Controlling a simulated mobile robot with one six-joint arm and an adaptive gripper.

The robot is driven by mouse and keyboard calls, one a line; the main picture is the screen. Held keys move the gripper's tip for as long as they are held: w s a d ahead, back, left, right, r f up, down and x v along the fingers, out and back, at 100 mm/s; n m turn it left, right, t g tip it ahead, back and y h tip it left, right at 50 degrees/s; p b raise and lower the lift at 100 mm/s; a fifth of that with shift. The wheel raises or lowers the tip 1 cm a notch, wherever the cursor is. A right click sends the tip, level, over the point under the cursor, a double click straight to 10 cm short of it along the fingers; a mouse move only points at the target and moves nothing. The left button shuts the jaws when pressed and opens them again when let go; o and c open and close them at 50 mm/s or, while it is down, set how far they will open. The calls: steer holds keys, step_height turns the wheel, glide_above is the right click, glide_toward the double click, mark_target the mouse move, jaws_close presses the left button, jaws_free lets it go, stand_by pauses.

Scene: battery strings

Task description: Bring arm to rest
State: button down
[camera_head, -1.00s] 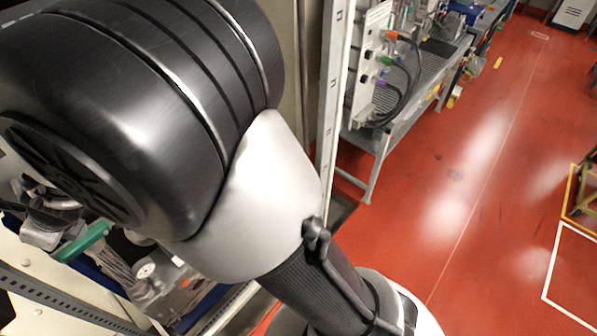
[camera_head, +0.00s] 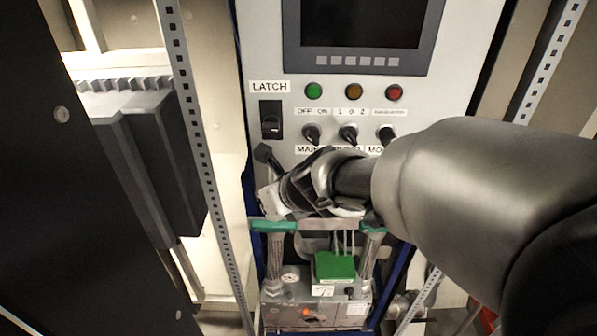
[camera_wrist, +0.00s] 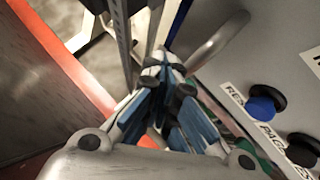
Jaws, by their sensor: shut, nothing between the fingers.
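My gripper (camera_wrist: 162,72) shows in the wrist view with its blue-padded fingers drawn together and nothing between them. In the head view my arm reaches in from the right, and its dark wrist end (camera_head: 325,185) hangs in front of the lower control panel. The fingertips are hard to make out in that view. The wrist view shows a grey panel at the right with a blue knob (camera_wrist: 262,108) and a black knob beside it. The fingers look apart from these knobs.
The control panel has a dark screen (camera_head: 362,22), coloured lamps, a black latch switch (camera_head: 271,120) and rotary knobs. Below is a unit with a green block (camera_head: 334,266) and green-handled bars. Perforated rails (camera_head: 193,130) and a dark door (camera_head: 60,180) stand at the left.

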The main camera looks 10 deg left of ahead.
steer(key=d+f+v, duration=0.1)
steer(key=v, duration=0.4)
steer(key=s+d+f+n+h+b, duration=0.2)
steer(key=s+d+f+n+b, duration=0.4)
steer(key=d+f+n+b, duration=0.2)
steer(key=s+d+f+n+g+h+b, duration=0.1)
steer(key=s+d+f+n+h+b, duration=0.1)
steer(key=s+d+f+n+b, duration=0.5)
steer(key=s+d+f+n+h+b, duration=0.2)
steer(key=s+d+f+n+b, duration=0.4)
steer(key=d+f+n+b, duration=0.5)
steer(key=d+f+b, duration=0.1)
steer(key=d, duration=0.2)
steer(key=shift+s+d+f+h+b, duration=0.2)
steer(key=shift+f+h+b, duration=0.15)
steer(key=shift+h+b, duration=0.05)
steer(key=c, duration=2.4)
jaws_free()
